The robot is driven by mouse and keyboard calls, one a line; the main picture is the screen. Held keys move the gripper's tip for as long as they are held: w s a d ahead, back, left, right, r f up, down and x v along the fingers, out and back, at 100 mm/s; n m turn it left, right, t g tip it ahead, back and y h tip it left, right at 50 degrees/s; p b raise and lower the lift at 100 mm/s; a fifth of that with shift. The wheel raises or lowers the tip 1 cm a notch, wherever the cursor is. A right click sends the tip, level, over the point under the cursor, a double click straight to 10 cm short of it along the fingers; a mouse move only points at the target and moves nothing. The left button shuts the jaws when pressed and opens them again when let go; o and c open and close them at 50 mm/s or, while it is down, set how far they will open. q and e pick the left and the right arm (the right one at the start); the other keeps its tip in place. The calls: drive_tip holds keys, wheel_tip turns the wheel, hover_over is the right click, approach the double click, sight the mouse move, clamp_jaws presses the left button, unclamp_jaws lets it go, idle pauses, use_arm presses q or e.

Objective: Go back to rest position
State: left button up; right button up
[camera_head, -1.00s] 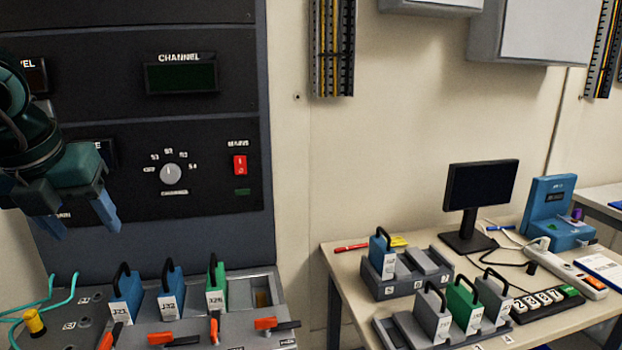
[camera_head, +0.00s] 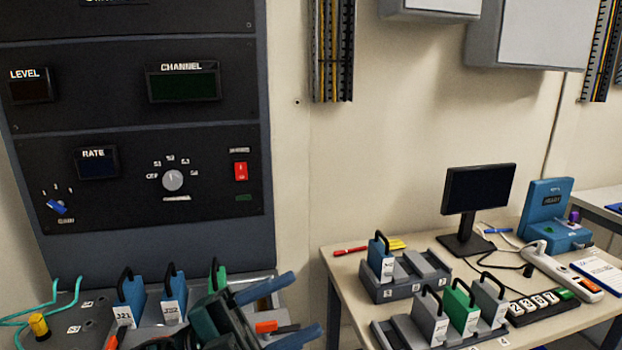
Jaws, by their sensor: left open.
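My left gripper (camera_head: 304,304) is in the lower middle of the head view, in front of the sloped module panel (camera_head: 92,308). Its two blue fingers are spread and point right, with nothing seen between them. My right gripper is not in view.
The dark rack (camera_head: 150,240) rises behind the panel, with a selector knob (camera_head: 172,181) and a red switch (camera_head: 240,171). At right, a table (camera_head: 345,262) holds module trays, a monitor (camera_head: 478,190) and a blue device (camera_head: 546,215). Bare wall lies between.

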use_arm(q)
drive_tip(key=w+a+f+n+t+y, duration=0.1)
drive_tip(key=a+f+n+t+y, duration=0.3)
drive_tip(key=f+n+t+y, duration=0.45)
drive_tip(key=w+a+f+n+t+y, duration=0.1)
drive_tip(key=a+f+n+t+y, duration=0.4)
drive_tip(key=f+n, duration=0.6)
drive_tip(key=s+a+f+n+g+y+p, duration=0.1)
drive_tip(key=s+f+n+g+y, duration=0.4)
drive_tip(key=s+f, duration=0.7)
wheel_tip(320, 180, down, 3)
drive_tip(key=shift+s+a+r+n+g, duration=0.2)
drive_tip(key=shift+a+n+g, duration=0.45)
drive_tip(key=shift+n+g, duration=0.4)
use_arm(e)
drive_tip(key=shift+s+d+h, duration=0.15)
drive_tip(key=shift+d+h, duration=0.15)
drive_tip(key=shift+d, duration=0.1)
use_arm(q)
drive_tip(key=shift+y, duration=0.25)
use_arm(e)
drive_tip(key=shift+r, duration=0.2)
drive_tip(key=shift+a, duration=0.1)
